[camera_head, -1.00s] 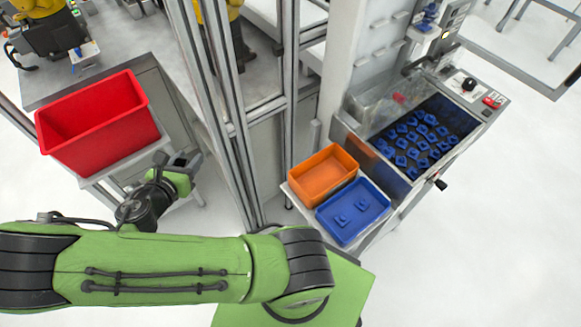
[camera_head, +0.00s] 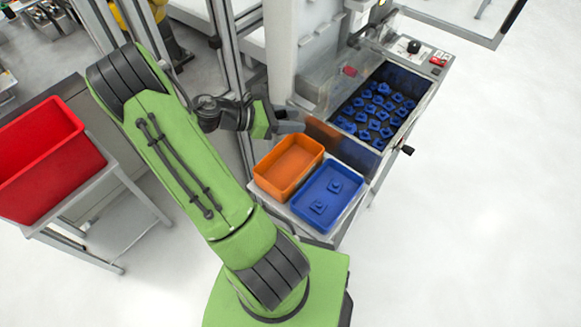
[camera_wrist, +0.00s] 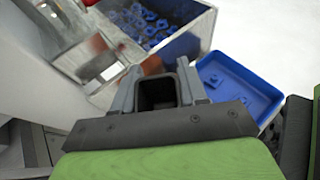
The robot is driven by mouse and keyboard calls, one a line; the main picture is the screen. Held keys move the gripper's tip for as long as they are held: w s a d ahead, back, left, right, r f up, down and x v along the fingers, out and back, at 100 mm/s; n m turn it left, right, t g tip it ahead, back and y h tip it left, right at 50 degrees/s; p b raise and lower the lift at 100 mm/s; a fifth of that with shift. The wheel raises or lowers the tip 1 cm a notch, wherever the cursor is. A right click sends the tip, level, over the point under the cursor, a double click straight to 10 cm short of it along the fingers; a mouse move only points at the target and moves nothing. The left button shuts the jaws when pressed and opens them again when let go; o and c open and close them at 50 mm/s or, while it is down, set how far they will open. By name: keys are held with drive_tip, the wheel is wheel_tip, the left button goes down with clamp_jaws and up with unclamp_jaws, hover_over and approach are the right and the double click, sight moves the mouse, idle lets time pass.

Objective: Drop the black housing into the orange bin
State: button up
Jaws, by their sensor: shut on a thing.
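My gripper (camera_head: 286,118) is up behind and above the far edge of the orange bin (camera_head: 262,182) in the head view. In the wrist view my gripper (camera_wrist: 157,84) is shut on the black housing (camera_wrist: 158,95), a dark hollow box between the two grey fingers. The housing is hard to make out in the head view. The orange bin looks empty there and stands on a small stand. In the wrist view the bin is mostly hidden behind the gripper.
A blue tray (camera_head: 348,216) with a few blue parts stands against the right side of the orange bin. Behind is a machine basin (camera_head: 425,98) with several blue parts. A red bin (camera_head: 77,130) is at the left. Metal posts (camera_head: 227,60) stand behind my arm.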

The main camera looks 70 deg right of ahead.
wheel_tip(320, 180, down, 6)
drive_tip(key=s+m+y+b, duration=0.1)
drive_tip(key=s+b, duration=0.1)
drive_tip(key=b, duration=0.6)
drive_tip(key=shift+s, duration=0.4)
drive_tip(key=o, duration=1.1)
drive_tip(key=p+v, duration=0.6)
drive_tip(key=v, duration=0.9)
drive_tip(key=shift+w+p, duration=0.3)
drive_tip(key=shift+w, duration=0.2)
